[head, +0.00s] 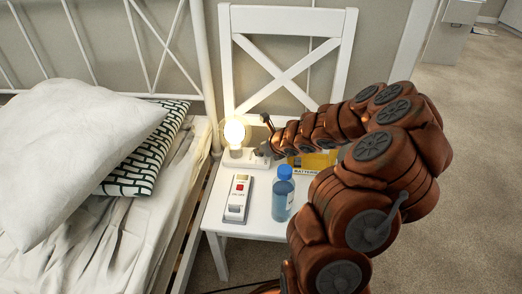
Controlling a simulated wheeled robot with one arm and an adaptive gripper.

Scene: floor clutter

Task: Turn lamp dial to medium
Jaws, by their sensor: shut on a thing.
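The lamp (234,132) is a bare, glowing bulb on a white base (240,158). It stands toward the back of the white chair seat, and its bulb is lit. My gripper (268,149) reaches in from the right and is at the right end of the lamp base, shut. The lamp dial is hidden by my gripper and too small to make out, so its setting cannot be read. My gripper's place at the base fits a hold on the dial.
A white switch box with a red button (239,188) lies in front of the lamp. A blue-capped bottle (283,200) stands right of it. A yellow battery box (315,162) is behind my arm. A bed with pillows (75,150) borders the chair (215,216) on the left.

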